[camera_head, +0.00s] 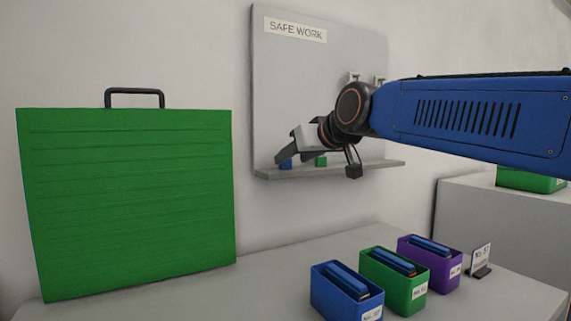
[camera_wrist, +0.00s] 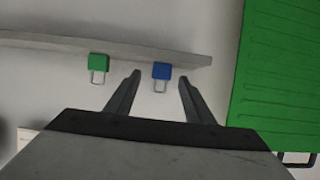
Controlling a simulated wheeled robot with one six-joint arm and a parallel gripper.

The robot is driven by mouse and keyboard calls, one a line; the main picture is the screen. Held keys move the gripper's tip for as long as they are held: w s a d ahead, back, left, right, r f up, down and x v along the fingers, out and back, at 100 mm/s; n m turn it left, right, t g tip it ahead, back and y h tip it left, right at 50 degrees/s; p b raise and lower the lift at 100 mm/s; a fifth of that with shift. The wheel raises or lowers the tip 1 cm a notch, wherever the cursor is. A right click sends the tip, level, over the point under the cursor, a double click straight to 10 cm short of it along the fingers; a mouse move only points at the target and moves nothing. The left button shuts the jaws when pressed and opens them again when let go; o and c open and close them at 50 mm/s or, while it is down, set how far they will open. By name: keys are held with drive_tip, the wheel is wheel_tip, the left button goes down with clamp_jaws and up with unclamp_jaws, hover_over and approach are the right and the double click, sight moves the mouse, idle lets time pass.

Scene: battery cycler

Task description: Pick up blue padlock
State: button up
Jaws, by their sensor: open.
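The blue padlock (camera_head: 286,164) sits on the grey shelf (camera_head: 330,169) of the safe work board, partly hidden behind my gripper in the head view. In the wrist view the blue padlock (camera_wrist: 161,71) shows whole with its metal shackle, between and beyond my fingertips. My gripper (camera_wrist: 159,76) is open and empty, its two dark fingers spread on either side of the padlock's line. In the head view my gripper (camera_head: 281,158) reaches in front of the shelf from the right. I cannot tell the exact gap to the padlock.
A green padlock (camera_wrist: 98,63) sits beside the blue one on the shelf. A large green case (camera_head: 130,200) stands to the left. Blue (camera_head: 345,297), green (camera_head: 392,280) and purple (camera_head: 428,262) bins stand on the table at the front. A small sign (camera_head: 482,260) stands beside them.

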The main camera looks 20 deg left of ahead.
drive_tip(key=x, duration=0.5)
drive_tip(key=shift+a+r, duration=0.15)
drive_tip(key=shift+r, duration=0.05)
clamp_jaws()
drive_tip(key=shift+r, duration=0.1)
